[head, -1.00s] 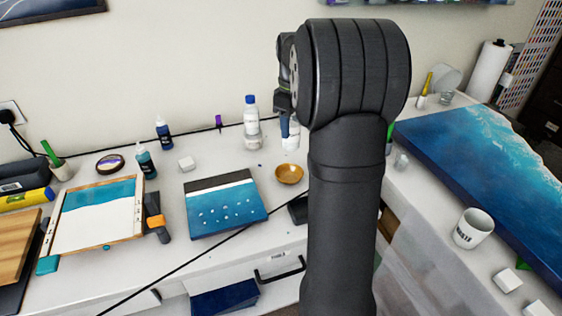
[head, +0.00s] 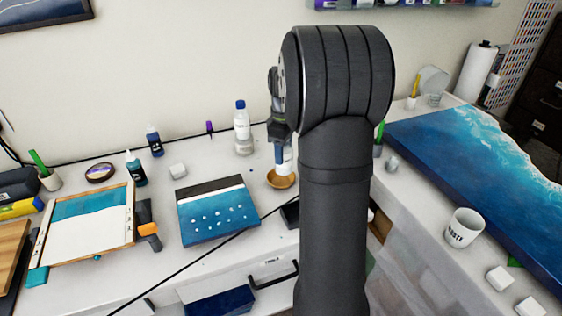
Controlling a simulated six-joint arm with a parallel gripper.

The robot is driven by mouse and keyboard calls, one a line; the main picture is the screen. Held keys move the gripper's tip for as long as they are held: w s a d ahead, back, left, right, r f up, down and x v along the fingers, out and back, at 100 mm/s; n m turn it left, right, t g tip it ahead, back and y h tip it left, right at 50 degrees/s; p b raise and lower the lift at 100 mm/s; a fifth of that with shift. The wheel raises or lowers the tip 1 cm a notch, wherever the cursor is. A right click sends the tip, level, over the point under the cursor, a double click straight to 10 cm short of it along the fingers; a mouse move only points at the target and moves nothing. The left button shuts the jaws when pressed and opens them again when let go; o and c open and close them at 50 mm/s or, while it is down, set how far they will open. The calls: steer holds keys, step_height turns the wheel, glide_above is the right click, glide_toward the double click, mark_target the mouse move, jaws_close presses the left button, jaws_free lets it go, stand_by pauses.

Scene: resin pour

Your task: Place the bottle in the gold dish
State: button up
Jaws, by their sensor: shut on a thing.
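My gripper (head: 281,136) points down beside the left side of my arm and is shut on a white and blue bottle (head: 285,160). The bottle is upright, and its upper part is partly hidden by the gripper. The small gold dish (head: 282,182) is on the white table, directly below the bottle in the picture. The bottle's lower end overlaps the dish's far rim and inside. I cannot tell whether it touches the dish.
A taller white bottle with a blue cap (head: 242,128) stands behind and left of the dish. A blue painted panel (head: 217,212) lies to the left. A white mug (head: 464,228) and a large blue resin board (head: 465,150) are on the right.

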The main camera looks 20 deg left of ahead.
steer(key=shift+a+f, duration=0.35)
steer(key=shift+a, duration=0.1)
steer(key=shift+f, duration=1.85)
steer(key=shift+f, duration=0.2)
steer(key=o, duration=1.1)
steer(key=shift+r, duration=0.1)
step_height(320, 180, up, 12)
steer(key=shift+r, duration=0.1)
